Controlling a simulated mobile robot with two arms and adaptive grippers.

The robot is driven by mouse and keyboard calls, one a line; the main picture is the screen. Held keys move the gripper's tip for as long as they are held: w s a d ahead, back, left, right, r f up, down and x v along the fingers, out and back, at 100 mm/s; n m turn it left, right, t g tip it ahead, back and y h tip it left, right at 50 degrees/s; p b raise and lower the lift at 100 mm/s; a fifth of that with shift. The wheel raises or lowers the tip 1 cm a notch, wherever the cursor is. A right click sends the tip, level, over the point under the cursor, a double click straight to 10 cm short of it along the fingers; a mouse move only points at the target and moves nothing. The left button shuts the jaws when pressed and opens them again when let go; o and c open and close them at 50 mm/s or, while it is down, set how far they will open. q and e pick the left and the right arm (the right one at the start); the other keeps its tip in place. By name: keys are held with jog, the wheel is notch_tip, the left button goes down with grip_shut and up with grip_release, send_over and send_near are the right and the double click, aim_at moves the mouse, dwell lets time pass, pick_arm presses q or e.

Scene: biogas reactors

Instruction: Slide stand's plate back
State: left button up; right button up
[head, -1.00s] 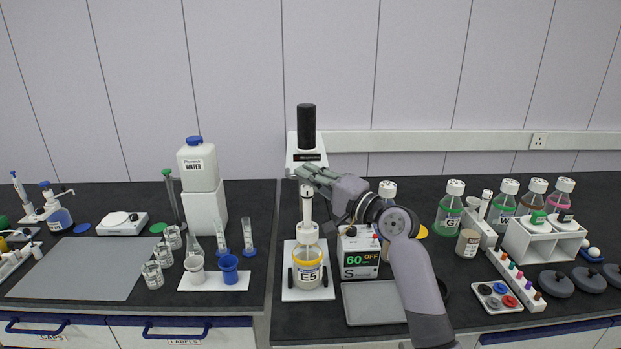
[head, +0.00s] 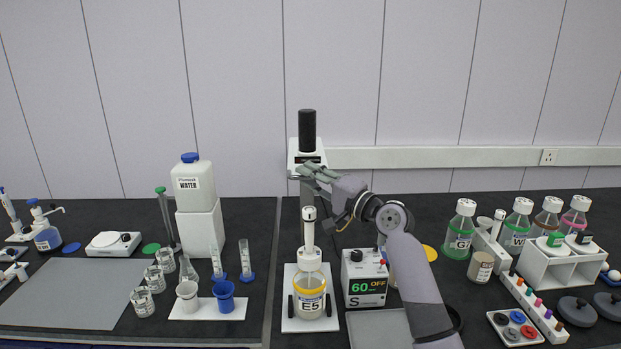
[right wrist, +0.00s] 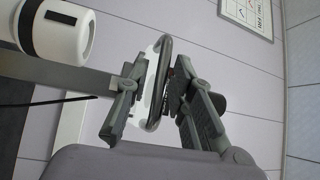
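The stand has a black motor (head: 307,130) on top and a white head (head: 294,160). Its white base plate (head: 298,325) lies on the dark bench. A bottle labelled E5 (head: 309,294) with a yellow band stands on that plate, below a white upright tube (head: 309,228). My right gripper (head: 309,170) is at the stand's head, high above the plate. In the right wrist view its fingers (right wrist: 154,96) are apart, with a white part and dark loop handle (right wrist: 161,82) between them. I cannot tell whether they touch it. My left gripper is out of view.
A box reading 60 OFF (head: 364,284) stands right of the plate, with a grey tray (head: 378,330) in front. Left, across a bench seam, are a white holder with cups (head: 208,309) and a water container (head: 196,190). Bottles and racks (head: 548,265) crowd the right.

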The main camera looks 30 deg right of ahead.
jog(key=shift+o, duration=0.5)
jog(key=v, duration=1.2)
jog(key=shift+f, duration=0.2)
